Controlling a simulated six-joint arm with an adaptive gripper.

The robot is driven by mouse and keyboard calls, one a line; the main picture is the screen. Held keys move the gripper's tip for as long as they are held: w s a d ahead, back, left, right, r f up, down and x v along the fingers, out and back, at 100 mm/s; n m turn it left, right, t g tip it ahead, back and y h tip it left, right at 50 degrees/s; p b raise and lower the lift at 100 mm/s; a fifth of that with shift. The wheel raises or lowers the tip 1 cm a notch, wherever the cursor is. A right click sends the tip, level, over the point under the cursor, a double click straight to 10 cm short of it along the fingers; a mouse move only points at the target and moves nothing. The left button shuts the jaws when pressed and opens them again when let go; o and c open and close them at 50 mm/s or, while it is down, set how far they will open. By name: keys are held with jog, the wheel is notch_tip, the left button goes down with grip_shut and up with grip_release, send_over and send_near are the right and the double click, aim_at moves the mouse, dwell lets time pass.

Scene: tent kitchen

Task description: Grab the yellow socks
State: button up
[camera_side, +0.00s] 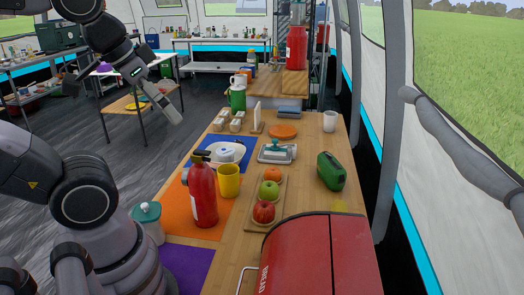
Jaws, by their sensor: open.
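I cannot clearly make out any yellow socks. A small flat yellowish patch (339,206) shows on the table just behind the red bread box, mostly hidden by it; I cannot tell what it is. My gripper (125,103) is raised at the upper left, out over the floor beside the table. Its fingers are apart and nothing is between them. It is well away from the yellowish patch.
The wooden table (245,243) is crowded. A red extinguisher (203,192), yellow mug (229,181), fruit tray (283,186), butter dish (277,152), green object (331,171) and red bread box (318,258) stand on it. Bare wood lies right of the fruit.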

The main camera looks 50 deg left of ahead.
dwell(0.3)
jog(key=w+d+f+n+g+h, duration=0.1)
jog(key=w+d+f+n+h, duration=0.2)
jog(key=w, duration=0.5)
jog(key=w+d+f+n+g+h, duration=0.1)
jog(key=w+d+f+n+h, duration=0.15)
jog(key=w+n+h, duration=0.35)
jog(key=w+d+f+n+g+h, duration=0.1)
jog(key=w+d+f+n, duration=0.2)
jog(key=w, duration=0.6)
jog(key=w+a+f+n+t, duration=0.2)
jog(key=w+a+f+n, duration=0.1)
jog(key=f, duration=0.5)
jog(key=w+a+f+n+t, duration=0.2)
jog(key=w+f+n, duration=0.4)
jog(key=f, duration=0.3)
jog(key=w+a+f+n+t, duration=0.2)
jog(key=w+a+f+n, duration=0.2)
jog(key=f, duration=0.4)
jog(key=shift+w+a+f+n+t, duration=0.2)
jog(key=shift+n+t, duration=0.2)
jog(key=shift+n, duration=0.5)
send_near(349, 209)
jog(key=x, duration=0.4)
jog(key=shift+f, duration=0.15)
jog(key=shift+f+x, duration=0.1)
jog(key=shift+x, duration=1.45)
jog(key=shift+f+x, duration=0.15)
jog(key=shift+x, duration=1.45)
jog(key=shift+a, duration=0.1)
